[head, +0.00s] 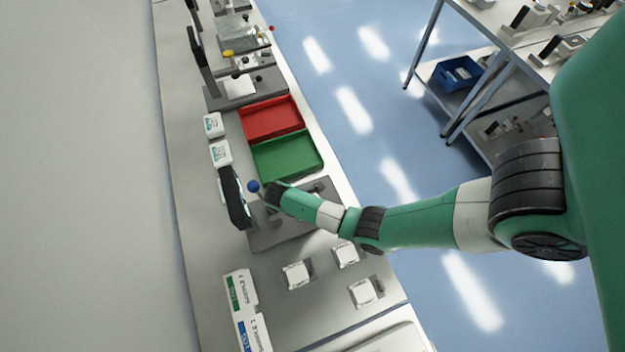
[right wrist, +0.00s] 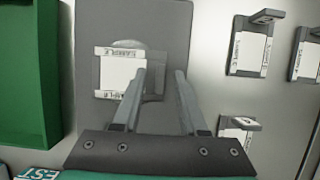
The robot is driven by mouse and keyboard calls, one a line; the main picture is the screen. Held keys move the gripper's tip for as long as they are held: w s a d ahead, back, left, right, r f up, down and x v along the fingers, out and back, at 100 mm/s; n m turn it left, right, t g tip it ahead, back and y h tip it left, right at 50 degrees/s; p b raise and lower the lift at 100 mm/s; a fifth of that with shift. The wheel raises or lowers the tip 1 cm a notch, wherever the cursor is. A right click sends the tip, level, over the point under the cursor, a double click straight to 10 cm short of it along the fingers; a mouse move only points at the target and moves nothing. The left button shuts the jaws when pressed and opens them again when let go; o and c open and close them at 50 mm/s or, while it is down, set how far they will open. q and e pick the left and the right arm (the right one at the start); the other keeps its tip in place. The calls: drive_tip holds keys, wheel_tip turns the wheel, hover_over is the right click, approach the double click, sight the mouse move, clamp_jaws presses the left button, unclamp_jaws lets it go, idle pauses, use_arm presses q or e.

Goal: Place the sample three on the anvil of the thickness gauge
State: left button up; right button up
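The thickness gauge has a dark upright head (head: 235,198), a blue knob (head: 253,186) and a grey base (head: 270,238). The base also shows in the right wrist view (right wrist: 95,30). A white sample (right wrist: 120,75) in a grey frame lies over the gauge's round anvil (right wrist: 128,44). Its label reads SAMPLE; I cannot read a number. My right gripper (right wrist: 160,75) is over the base, its fingers apart around the sample's grey tab, with a gap visible. In the head view the right gripper (head: 268,194) hides this sample. My left gripper is not in view.
Three more white samples (head: 297,274) (head: 345,255) (head: 363,292) lie on the bench near the gauge. A green tray (head: 288,157) and a red tray (head: 271,118) sit beyond it. Label cards (head: 240,300) lie at the near left. Another instrument (head: 265,92) stands farther back.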

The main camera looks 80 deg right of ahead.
drive_tip(key=shift+r, duration=0.15)
drive_tip(key=p+v, duration=0.2)
drive_tip(key=v, duration=0.4)
drive_tip(key=shift+w+r, duration=0.1)
drive_tip(key=shift+r, duration=0.25)
drive_tip(key=p+v, duration=0.4)
drive_tip(key=v, duration=0.1)
drive_tip(key=shift+a+r, duration=0.1)
drive_tip(key=shift+r, duration=0.05)
